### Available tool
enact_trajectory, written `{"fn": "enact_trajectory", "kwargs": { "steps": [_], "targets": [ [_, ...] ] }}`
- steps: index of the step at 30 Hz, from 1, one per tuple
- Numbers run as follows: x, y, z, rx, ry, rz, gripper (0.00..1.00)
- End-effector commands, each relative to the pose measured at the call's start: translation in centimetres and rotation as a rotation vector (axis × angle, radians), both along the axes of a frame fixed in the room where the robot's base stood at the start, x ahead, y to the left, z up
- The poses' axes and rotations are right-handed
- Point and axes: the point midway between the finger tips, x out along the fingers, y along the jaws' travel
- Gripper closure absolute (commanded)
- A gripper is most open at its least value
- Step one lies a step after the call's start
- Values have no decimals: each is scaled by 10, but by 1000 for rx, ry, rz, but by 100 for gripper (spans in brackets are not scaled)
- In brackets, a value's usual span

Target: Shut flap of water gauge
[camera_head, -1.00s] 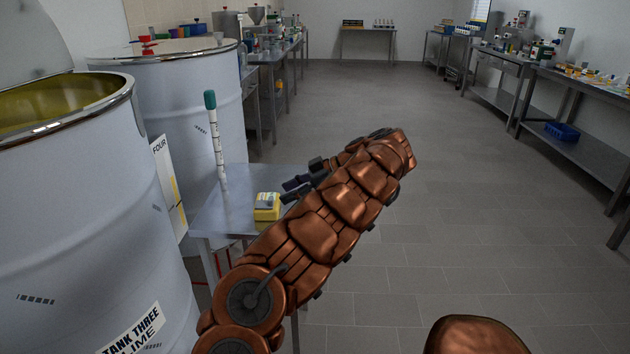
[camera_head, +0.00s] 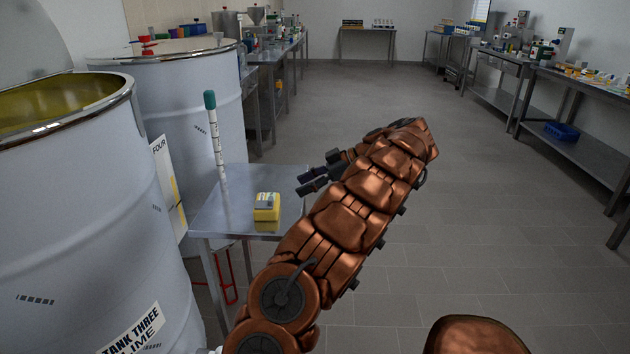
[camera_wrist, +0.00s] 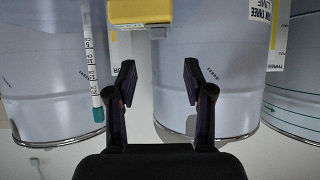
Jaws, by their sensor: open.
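The water gauge appears to be the small yellow box (camera_head: 267,212) with a grey top part, sitting on a small steel table (camera_head: 215,215). The grey part looks low on the box; whether the flap is fully down is too small to tell. In the wrist view, part of the yellow box (camera_wrist: 140,13) shows at the top edge. My gripper (camera_head: 299,184) is to the right of the box, over the table's right edge, apart from it. In the wrist view, its two dark fingers (camera_wrist: 156,80) are spread with nothing between them.
A teal-capped striped tube (camera_head: 217,140) stands on the table left of the box. Large white tanks (camera_head: 70,220) stand at left, the nearest open on top. Laboratory benches (camera_head: 575,110) line the right. The floor (camera_head: 480,210) right of my arm is clear.

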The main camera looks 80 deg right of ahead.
Motion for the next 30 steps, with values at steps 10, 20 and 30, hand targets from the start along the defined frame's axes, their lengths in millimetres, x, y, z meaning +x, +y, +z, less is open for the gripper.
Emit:
{"fn": "enact_trajectory", "kwargs": {
  "steps": [10, 20, 30],
  "targets": [
    [-11, -3, 8, -6, 3, -2, 48],
    [-19, -3, 11, -1, 3, -2, 48],
    [-22, -2, 10, 5, 0, 0, 48]
  ]
}}
